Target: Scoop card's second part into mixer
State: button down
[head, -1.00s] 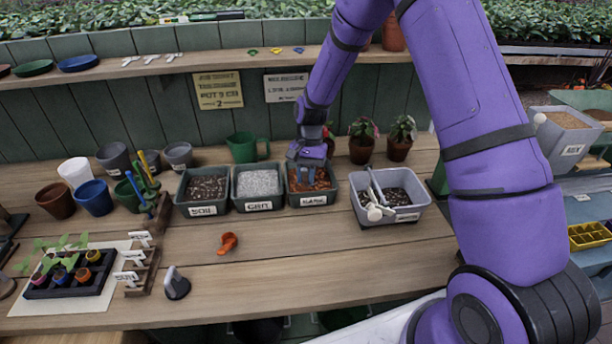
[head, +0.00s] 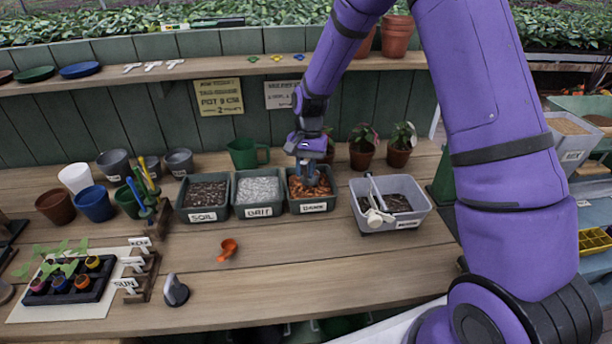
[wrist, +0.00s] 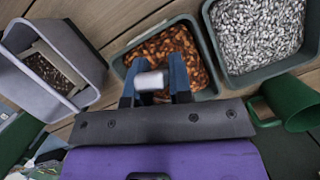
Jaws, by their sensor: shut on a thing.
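My gripper (head: 308,178) points down over the bark tub (head: 312,207), which holds orange-brown chips. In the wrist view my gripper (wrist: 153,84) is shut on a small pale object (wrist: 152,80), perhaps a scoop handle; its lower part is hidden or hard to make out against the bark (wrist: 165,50).
The soil tub (head: 204,217) and grit tub (head: 258,211) stand left of the bark. A green jug (head: 245,153) and potted plants (head: 362,148) stand behind.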

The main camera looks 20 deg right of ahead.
jog(key=shift+t, duration=0.5)
jog(key=shift+s+a+r, duration=0.1)
jog(key=shift+s+r, duration=0.05)
jog(key=shift+r, duration=1.15)
jog(key=shift+s+a+r, duration=0.1)
jog(key=shift+r, duration=1.15)
